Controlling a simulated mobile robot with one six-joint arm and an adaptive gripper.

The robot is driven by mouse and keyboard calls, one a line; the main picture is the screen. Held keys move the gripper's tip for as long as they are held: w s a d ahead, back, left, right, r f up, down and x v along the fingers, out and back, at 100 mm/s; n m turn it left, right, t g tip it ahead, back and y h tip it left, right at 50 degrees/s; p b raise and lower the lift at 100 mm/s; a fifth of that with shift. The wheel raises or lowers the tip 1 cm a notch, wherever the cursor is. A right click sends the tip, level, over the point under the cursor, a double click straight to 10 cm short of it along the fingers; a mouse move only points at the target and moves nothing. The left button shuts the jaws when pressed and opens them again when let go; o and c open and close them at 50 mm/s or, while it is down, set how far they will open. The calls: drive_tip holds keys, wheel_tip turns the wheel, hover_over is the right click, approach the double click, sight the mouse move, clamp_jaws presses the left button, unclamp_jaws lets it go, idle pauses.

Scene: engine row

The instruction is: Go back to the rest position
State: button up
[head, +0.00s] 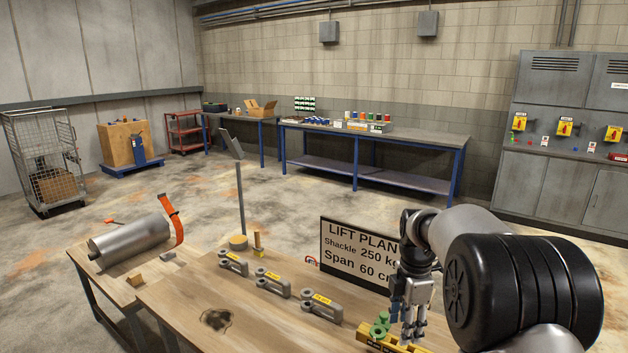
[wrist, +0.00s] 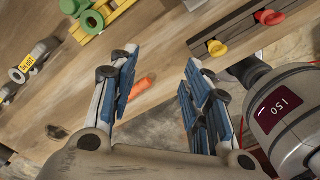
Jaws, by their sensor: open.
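My gripper (head: 410,318) points down at the right of the near wooden table (head: 180,290). In the head view its fingers hang over or just beside a yellow rack (head: 370,336) with green pieces (head: 381,325). In the wrist view my gripper (wrist: 158,72) is open, with nothing between its blue-padded fingers. An orange piece (wrist: 143,86) shows beyond the gap, apart from the fingers. The green pieces also show at the top left of the wrist view (wrist: 92,22). My arm hides part of the table's right side.
Several grey shackles (head: 271,284) with yellow labels lie on the table. A lift plan sign (head: 352,252) stands close left of my gripper. A metal cylinder (head: 130,242) lies on the left table. A dark holder with yellow (wrist: 216,48) and red knobs is near the right finger.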

drive_tip(key=s+a+r+m+t, duration=0.2)
drive_tip(key=s+a+r+m, duration=0.2)
drive_tip(key=s+r+m, duration=0.7)
drive_tip(key=s+a+f+m+t+b, duration=0.1)
drive_tip(key=s+m, duration=0.7)
drive_tip(key=s, duration=1.2)
drive_tip(key=shift+s+a+m+t, duration=0.35)
drive_tip(key=shift+a+t, duration=0.35)
drive_tip(key=shift+a, duration=0.2)
drive_tip(key=shift+f, duration=0.1)
